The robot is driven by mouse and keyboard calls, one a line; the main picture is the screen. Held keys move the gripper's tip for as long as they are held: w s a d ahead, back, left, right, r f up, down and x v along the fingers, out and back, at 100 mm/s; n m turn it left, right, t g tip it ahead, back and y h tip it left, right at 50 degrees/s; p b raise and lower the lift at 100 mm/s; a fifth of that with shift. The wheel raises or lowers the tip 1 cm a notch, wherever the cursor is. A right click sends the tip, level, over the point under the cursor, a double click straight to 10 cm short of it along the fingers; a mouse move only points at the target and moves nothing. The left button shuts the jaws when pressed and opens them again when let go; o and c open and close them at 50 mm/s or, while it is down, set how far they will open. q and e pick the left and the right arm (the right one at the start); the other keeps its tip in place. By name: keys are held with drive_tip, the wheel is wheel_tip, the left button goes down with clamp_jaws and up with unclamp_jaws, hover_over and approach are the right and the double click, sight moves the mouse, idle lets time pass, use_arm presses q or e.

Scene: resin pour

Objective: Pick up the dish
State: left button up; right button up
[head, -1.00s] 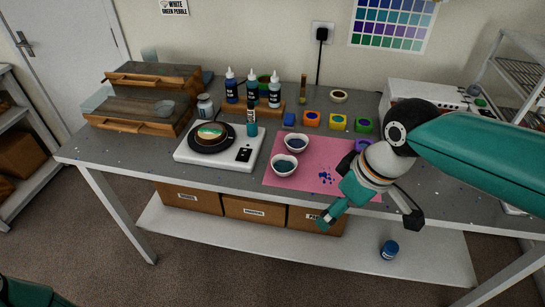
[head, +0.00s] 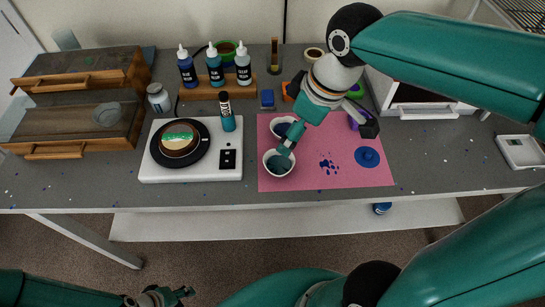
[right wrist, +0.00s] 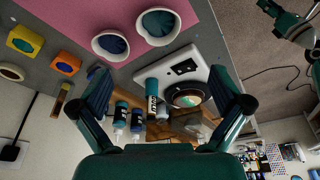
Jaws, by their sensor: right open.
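A round dish (head: 179,140) with a green, white and brown surface sits on a black turntable disc on the white scale-like base (head: 190,173); it also shows in the right wrist view (right wrist: 187,96). A clear glass dish (head: 107,113) sits on the lower wooden box at the left. I cannot tell which dish is meant. My right gripper (head: 328,134) is open and empty above the pink mat, one finger over the white cups, right of both dishes. Its spread fingers show in the right wrist view (right wrist: 168,100). My left gripper (head: 160,297) is low, off the table's front; its jaws are unclear.
Two white cups (head: 279,163) with blue contents stand on the pink mat (head: 335,178). Several dropper bottles (head: 215,65) stand in a wooden rack behind. A small jar (head: 158,98) stands beside the wooden boxes.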

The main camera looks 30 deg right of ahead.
sight(276, 166)
drive_tip(key=x, duration=1.5)
drive_tip(key=shift+d+f, duration=0.1)
drive_tip(key=shift+d, duration=0.05)
drive_tip(key=shift+c, duration=0.2)
drive_tip(key=c, duration=1.1)
